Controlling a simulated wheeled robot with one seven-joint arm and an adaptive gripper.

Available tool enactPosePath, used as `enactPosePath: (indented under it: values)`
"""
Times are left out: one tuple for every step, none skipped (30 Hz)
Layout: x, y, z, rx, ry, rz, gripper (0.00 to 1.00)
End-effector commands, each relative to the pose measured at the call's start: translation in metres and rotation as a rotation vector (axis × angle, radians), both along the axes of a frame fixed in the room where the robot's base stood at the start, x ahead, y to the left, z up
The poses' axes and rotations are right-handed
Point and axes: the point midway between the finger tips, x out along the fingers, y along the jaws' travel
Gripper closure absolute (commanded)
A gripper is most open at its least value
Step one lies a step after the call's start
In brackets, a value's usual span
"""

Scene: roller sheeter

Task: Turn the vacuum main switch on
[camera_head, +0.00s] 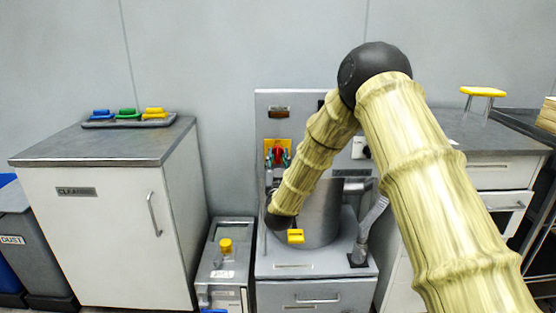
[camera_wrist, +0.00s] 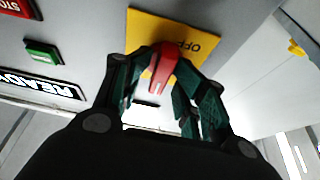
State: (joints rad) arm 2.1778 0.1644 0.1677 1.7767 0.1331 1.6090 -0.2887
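The vacuum main switch is a red handle (camera_wrist: 162,68) on a yellow plate (camera_wrist: 203,39) marked OFF, in the wrist view. In the head view the yellow plate (camera_head: 277,145) sits on the upright grey panel of the machine, behind my arm. My gripper (camera_wrist: 168,62) reaches to the plate with one dark green finger on each side of the red handle. The fingers are apart; I cannot make out whether they touch the handle. The handle's base is partly hidden.
A green button (camera_wrist: 43,52), a red STOP sign (camera_wrist: 18,8) and a READY label (camera_wrist: 38,84) are beside the plate. A metal drum (camera_head: 322,215) stands below the panel. A white cabinet (camera_head: 100,225) bears a tray (camera_head: 105,123) of coloured items at left.

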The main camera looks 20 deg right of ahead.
Motion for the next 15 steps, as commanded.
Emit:
enactPosePath:
  values:
    - [0.0, 0.0, 0.0, 0.0, 0.0, 0.0, 0.63]
    - [0.0, 0.0, -0.001, 0.0, 0.001, 0.0, 0.63]
    - [0.0, 0.0, -0.001, 0.0, 0.002, 0.0, 0.63]
    - [0.0, 0.0, -0.002, -0.001, 0.002, 0.001, 0.63]
    - [0.0, 0.0, -0.002, 0.0, 0.003, 0.001, 0.63]
    - [-0.001, 0.001, -0.003, 0.0, 0.003, 0.001, 0.63]
    - [-0.002, 0.001, -0.003, 0.0, 0.004, 0.001, 0.63]
    - [-0.003, 0.001, -0.004, 0.0, 0.004, 0.001, 0.63]
    - [-0.005, 0.002, -0.005, 0.0, 0.005, 0.001, 0.63]
    - [-0.007, 0.003, -0.006, 0.0, 0.005, 0.001, 0.63]
    - [-0.01, 0.004, -0.008, 0.0, 0.006, 0.001, 0.63]
    - [-0.015, 0.005, -0.01, 0.0, 0.006, 0.002, 0.63]
    - [-0.019, 0.006, -0.012, 0.0, 0.006, 0.002, 0.63]
    - [-0.023, 0.007, -0.013, 0.0, 0.006, 0.002, 0.63]
    - [-0.03, 0.009, -0.016, 0.0, 0.007, 0.002, 0.63]
